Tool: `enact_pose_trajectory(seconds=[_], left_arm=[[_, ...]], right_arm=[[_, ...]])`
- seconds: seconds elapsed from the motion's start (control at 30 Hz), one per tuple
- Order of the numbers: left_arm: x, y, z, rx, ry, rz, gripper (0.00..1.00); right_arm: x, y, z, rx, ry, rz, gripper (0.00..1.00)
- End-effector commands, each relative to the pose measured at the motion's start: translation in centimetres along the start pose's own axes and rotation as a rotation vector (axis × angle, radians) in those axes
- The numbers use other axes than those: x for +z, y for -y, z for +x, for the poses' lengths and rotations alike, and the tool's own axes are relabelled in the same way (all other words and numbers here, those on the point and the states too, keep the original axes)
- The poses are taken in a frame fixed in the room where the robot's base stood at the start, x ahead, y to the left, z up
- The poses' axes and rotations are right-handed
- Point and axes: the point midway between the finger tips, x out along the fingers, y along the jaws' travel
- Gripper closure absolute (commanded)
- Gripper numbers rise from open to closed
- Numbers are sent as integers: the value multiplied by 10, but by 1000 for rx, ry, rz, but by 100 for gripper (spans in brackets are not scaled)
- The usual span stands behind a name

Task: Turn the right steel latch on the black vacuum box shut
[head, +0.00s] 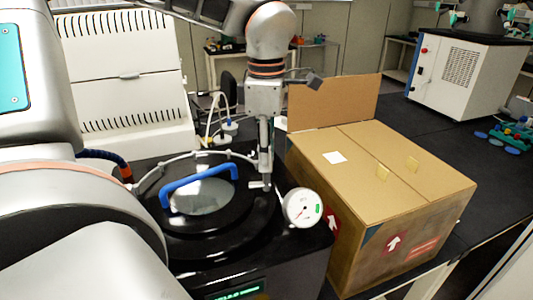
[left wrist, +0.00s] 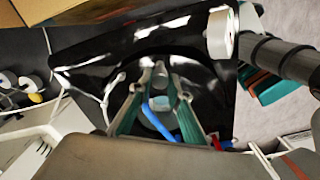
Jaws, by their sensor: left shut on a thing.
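The black vacuum box (head: 205,255) stands on the dark bench, with a round lid carrying a blue handle (head: 200,178). The right steel latch (head: 258,185) is a small bright piece at the lid's right edge. My left gripper (head: 266,180) points down over this edge and is shut on the latch. The left wrist view shows the gripper's fingers (left wrist: 158,82) closing together at the small metal latch (left wrist: 160,68), with the blue handle (left wrist: 158,122) between and behind them. The fingers partly hide the latch, so its exact angle is unclear. My right gripper is out of view.
A round white gauge (head: 303,208) stands just right of the latch. A cardboard box (head: 400,190) with a raised flap is close on the right. A pale hose (head: 180,158) runs behind the lid. A white vented machine (head: 130,95) stands behind on the left.

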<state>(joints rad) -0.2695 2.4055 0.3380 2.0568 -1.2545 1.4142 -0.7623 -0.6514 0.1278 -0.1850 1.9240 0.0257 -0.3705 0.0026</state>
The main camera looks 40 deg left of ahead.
Motion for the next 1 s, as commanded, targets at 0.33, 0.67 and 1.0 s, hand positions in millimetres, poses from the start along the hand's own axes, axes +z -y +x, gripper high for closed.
enact_pose_trajectory(seconds=[0.33, 0.67, 1.0], left_arm=[[0, 1, 1, -2, -1, 0, 65], [0, 0, -2, 0, 0, -2, 65], [0, -1, -55, 4, 1, -4, 65]], right_arm=[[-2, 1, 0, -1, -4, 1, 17], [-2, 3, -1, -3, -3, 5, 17], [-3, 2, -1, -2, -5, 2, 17]])
